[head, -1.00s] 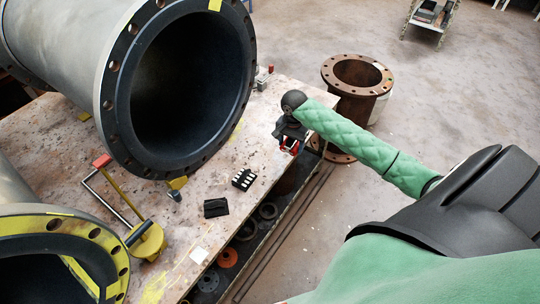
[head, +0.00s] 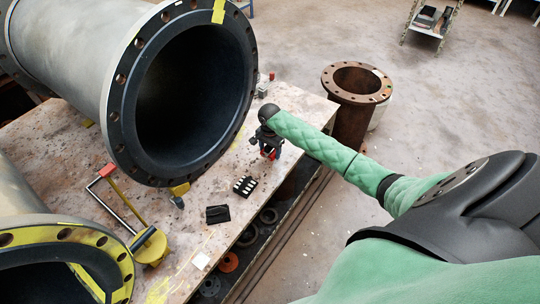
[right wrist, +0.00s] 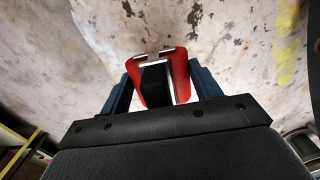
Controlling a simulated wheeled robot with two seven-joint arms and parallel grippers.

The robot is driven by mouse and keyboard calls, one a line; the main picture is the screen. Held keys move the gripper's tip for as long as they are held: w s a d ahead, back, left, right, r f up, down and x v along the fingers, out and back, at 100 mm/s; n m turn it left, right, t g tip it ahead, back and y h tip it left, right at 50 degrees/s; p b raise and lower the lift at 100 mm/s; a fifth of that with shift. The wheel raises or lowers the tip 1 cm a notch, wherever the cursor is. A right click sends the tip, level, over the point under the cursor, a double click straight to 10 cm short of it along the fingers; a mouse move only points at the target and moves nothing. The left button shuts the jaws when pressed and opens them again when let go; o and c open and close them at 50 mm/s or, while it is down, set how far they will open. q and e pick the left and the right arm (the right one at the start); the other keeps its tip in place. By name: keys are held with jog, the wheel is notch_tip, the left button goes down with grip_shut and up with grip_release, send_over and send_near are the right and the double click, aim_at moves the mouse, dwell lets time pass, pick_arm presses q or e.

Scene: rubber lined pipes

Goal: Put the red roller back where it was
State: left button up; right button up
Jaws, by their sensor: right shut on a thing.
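My right gripper (head: 268,152) is over the table's right edge area, near the mouth of the large pipe. It is shut on the red roller (right wrist: 182,77), which shows between the fingers in the right wrist view as a red body with a black middle and bright metal parts. In the head view only small red bits of the roller (head: 273,155) show under the gripper. Whether it touches the table I cannot tell. My left gripper is not in view.
A large black-lined pipe (head: 121,100) lies on the stained table (head: 212,182). A yellow-rimmed pipe (head: 72,228) is at lower left. A yellow and red tool (head: 130,205), a black block with pale squares (head: 245,186) and a black pad (head: 217,214) lie near. A rusty flanged pipe (head: 352,120) stands on the floor.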

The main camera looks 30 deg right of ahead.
aim_at(270, 155)
jog(key=shift+f+p, duration=0.6)
jog(key=shift+f, duration=1.35)
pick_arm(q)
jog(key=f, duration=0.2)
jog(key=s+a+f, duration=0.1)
pick_arm(e)
jog(key=o, duration=1)
jog(key=shift+f, duration=0.1)
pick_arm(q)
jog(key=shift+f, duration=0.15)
pick_arm(e)
jog(key=shift+o, duration=0.2)
jog(key=shift+r, duration=0.25)
pick_arm(q)
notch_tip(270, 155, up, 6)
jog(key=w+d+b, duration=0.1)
jog(key=b, duration=0.1)
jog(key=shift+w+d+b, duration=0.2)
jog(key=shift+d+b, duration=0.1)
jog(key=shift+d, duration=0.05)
pick_arm(e)
notch_tip(270, 155, up, 12)
jog(key=shift+f, duration=0.15)
jog(key=shift+a, duration=0.1)
